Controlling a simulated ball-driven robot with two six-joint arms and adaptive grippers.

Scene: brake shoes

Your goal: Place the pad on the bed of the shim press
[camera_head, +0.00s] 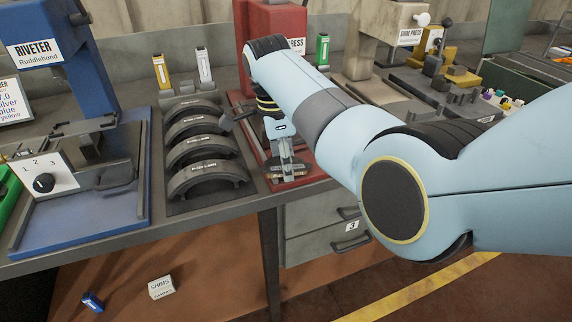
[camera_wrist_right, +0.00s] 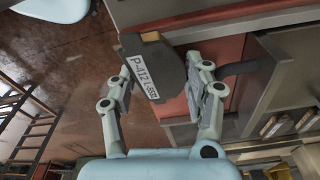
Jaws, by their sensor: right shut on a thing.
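My right gripper (camera_head: 288,168) is shut on a dark grey pad (camera_wrist_right: 158,66) with a white label that reads P-412 and more. The pad sits between the two fingers in the right wrist view, where the gripper (camera_wrist_right: 169,78) also shows. In the head view the gripper hangs over the front of a red press base, and the pad shows only small. The shim press (camera_head: 372,45), a beige column with a white sign, stands at the back right. Its bed is hard to make out, partly behind my right arm. My left gripper is not in view.
A red press (camera_head: 276,35) stands behind my gripper on its red base (camera_head: 318,174). A rack (camera_head: 172,128) of several curved brake shoes is to its left. A blue riveter (camera_head: 75,70) stands at far left. Yellow fixtures (camera_head: 462,76) crowd the back right.

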